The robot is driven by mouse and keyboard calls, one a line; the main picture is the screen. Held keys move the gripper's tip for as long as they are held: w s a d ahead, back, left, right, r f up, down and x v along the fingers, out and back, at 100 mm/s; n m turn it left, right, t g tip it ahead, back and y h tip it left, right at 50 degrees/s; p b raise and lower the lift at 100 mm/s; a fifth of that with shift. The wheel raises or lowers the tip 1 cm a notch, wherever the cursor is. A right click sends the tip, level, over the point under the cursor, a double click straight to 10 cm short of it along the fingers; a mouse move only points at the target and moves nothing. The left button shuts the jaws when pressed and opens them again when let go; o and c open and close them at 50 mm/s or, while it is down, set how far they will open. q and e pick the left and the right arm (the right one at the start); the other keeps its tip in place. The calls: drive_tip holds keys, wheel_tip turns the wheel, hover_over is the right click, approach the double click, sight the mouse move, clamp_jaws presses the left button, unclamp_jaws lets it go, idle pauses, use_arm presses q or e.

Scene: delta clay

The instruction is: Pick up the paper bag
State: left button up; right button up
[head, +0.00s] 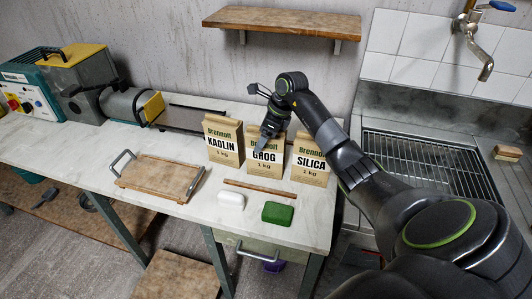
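Three upright tan paper bags stand in a row near the back of the worktop: the KAOLIN bag (222,143) on the left, the GROG bag (267,158) in the middle and the SILICA bag (310,163) on the right. Each is labelled 1 kg. My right arm reaches in from the right, over the SILICA bag. My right gripper (262,146) points down at the upper left of the GROG bag and hides part of its top and label. I cannot tell whether it touches the bag or whether its fingers are open. My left gripper is not in view.
A wooden tray with metal handles (158,176), a wooden stick (260,188), a white block (231,200) and a green block (278,213) lie in front of the bags. A machine (75,82) stands at left. A shelf (283,20) hangs above; a sink (425,160) is at right.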

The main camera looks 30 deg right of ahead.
drive_tip(key=shift+f+b, duration=0.2)
drive_tip(key=shift+b, duration=0.15)
idle(0.4)
clamp_jaws()
drive_tip(key=shift+w+r, duration=0.1)
idle(0.4)
